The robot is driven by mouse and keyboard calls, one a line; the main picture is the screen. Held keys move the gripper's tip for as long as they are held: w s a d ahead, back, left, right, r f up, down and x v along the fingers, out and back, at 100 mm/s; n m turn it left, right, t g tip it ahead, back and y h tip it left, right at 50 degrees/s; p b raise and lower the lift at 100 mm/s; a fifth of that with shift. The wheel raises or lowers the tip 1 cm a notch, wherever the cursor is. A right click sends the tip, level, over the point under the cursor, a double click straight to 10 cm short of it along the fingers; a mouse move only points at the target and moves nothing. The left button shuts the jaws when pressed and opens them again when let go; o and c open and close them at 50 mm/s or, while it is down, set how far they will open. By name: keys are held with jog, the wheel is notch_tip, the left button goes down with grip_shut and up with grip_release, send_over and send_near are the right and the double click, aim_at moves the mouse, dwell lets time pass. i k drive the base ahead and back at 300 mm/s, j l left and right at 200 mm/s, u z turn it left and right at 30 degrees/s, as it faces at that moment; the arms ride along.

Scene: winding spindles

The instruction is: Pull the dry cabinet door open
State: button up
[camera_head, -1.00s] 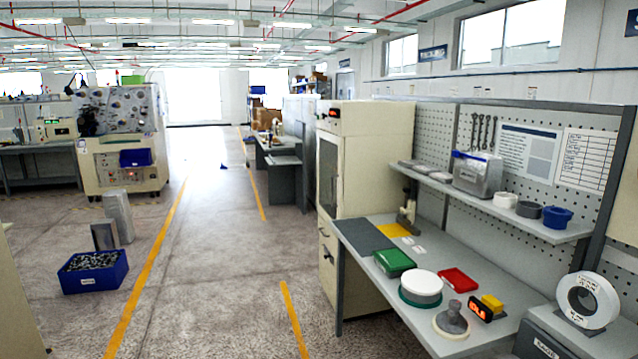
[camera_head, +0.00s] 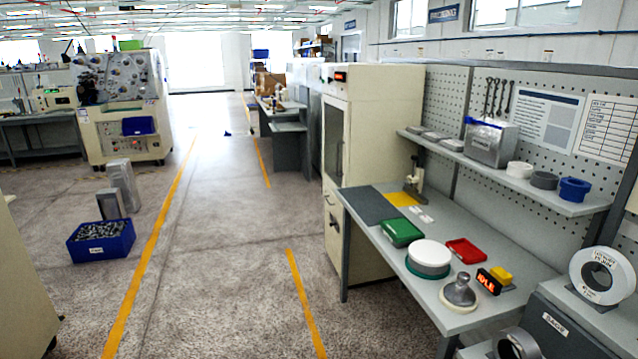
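The dry cabinet (camera_head: 385,120) is a tall cream cabinet right of centre, behind the workbench. Its door (camera_head: 334,143), with a dark glass panel, faces left toward the aisle and looks closed. A small red display (camera_head: 340,76) sits at the top of the cabinet. Drawers with dark handles (camera_head: 331,224) are below the door. My gripper is not in view, so its state and distance from the door cannot be seen.
A workbench (camera_head: 455,225) with a green box, a white-topped round container and a red tray stands at the right. The aisle floor (camera_head: 222,250) between yellow lines is clear. A blue bin (camera_head: 101,240) of metal parts sits on the left floor.

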aim_at(340, 104)
jog(key=i+j, duration=0.2)
jog(key=i, duration=0.35)
jog(key=i+j, duration=0.2)
jog(key=i, duration=0.3)
jog(key=i+j+z, duration=0.1)
jog(key=i, duration=0.45)
jog(key=i+j, duration=0.3)
jog(key=i, duration=0.25)
jog(key=i+j, duration=0.2)
jog(key=i, duration=0.3)
jog(key=i+j, duration=0.25)
jog(key=i, duration=0.3)
jog(key=i+j+z, duration=0.1)
jog(key=i+j, duration=0.15)
jog(key=i, duration=0.25)
